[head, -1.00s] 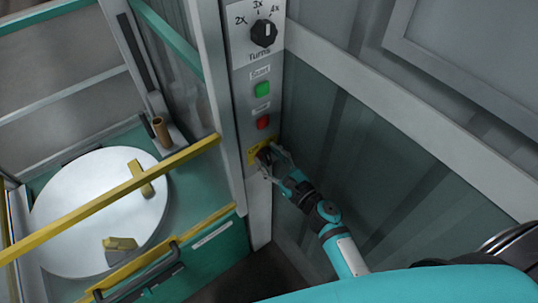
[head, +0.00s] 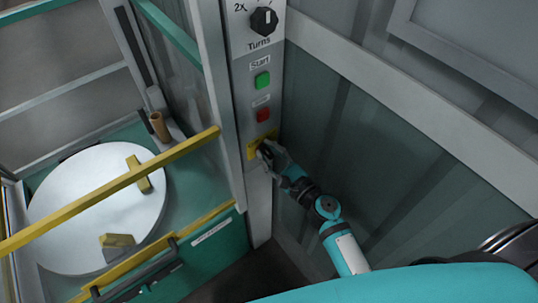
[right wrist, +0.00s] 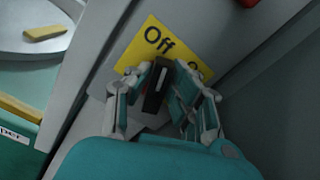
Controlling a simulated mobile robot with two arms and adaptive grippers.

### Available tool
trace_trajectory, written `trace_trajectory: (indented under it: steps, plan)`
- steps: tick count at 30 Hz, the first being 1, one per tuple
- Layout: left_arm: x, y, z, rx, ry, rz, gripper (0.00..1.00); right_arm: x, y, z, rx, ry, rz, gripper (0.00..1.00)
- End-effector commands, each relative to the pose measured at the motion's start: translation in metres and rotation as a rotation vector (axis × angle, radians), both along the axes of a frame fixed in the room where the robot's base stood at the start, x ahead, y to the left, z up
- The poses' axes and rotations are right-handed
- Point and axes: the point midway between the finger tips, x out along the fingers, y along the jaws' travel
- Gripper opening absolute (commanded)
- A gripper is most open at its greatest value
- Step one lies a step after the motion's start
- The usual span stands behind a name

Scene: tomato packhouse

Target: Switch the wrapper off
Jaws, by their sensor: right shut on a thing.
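The wrapper's switch is a black handle (right wrist: 156,92) with a white mark, on a yellow plate (right wrist: 135,55) that reads "Off" at its upper left in the right wrist view. A second label on the plate is mostly hidden behind a finger. My right gripper (right wrist: 162,82) is shut on the handle, one finger on each side. In the head view, the right gripper (head: 267,153) is at the yellow plate (head: 252,153), low on the grey control post (head: 228,95). My left gripper is not in view.
Above the switch are a red button (head: 263,115), a green Start button (head: 262,80) and a Turns knob (head: 264,21). At left, a white turntable (head: 75,215) stands behind a yellow bar (head: 110,188). A grey-green wall panel (head: 400,170) lies right of the post.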

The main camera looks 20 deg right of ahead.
Motion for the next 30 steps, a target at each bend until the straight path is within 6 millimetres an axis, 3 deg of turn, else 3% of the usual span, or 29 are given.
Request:
trace_trajectory:
  steps: [3, 13, 14, 18, 30]
  plan:
    - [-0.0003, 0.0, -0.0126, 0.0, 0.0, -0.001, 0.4, -0.0007, 0.0016, -0.0039, -0.102, -0.038, 0.003, 0.0]
    - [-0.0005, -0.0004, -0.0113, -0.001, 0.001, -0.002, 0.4, -0.0008, 0.0018, -0.0013, -0.135, -0.048, 0.001, 0.0]
    - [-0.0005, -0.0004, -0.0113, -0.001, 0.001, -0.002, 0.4, -0.0008, 0.0018, -0.0013, -0.135, -0.048, 0.001, 0.23]
    - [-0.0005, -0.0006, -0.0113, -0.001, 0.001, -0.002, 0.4, -0.0007, 0.0017, -0.0012, -0.133, -0.048, 0.001, 0.41]
    - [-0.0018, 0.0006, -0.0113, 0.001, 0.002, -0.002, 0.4, -0.0097, -0.0014, -0.0017, -0.129, -0.046, 0.001, 0.42]
